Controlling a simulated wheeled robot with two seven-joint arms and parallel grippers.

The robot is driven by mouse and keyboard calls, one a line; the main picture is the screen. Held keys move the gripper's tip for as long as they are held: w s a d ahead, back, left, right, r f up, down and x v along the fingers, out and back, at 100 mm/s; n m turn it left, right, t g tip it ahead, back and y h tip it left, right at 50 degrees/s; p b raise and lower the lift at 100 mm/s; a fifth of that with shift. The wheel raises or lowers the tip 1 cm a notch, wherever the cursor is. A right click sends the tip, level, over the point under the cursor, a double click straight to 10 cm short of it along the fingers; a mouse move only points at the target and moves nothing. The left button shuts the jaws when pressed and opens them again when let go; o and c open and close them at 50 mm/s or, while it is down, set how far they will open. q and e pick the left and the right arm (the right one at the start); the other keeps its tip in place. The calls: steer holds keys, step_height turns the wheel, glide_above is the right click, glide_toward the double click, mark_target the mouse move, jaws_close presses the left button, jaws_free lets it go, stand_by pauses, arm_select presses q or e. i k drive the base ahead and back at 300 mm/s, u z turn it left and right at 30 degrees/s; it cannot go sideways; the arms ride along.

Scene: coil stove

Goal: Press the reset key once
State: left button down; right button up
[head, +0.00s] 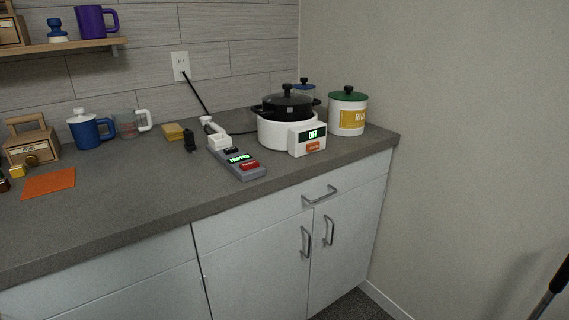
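A grey control box (238,160) lies on the countertop, left of the cooker. It has a lit green display (240,158), whose text is too small to read surely but looks like "TRIPPED". A red key (250,165) sits at its near end and a dark key (231,150) at its far side. The labels on the keys are not legible, so I cannot tell which is the reset key. A white cooker (276,133) with a black pot (287,106) on top has a front panel reading "OFF" and an orange button (313,147).
A white plug-like part (213,132) and a small black item (190,140) stand behind the box. A black cord runs to the wall outlet (180,66). A green-lidded canister (347,112) stands right of the cooker. The countertop in front of the box is clear.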

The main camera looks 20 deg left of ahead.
mark_target(251, 165)
steer(key=i, duration=0.6)
steer(key=u, duration=0.85)
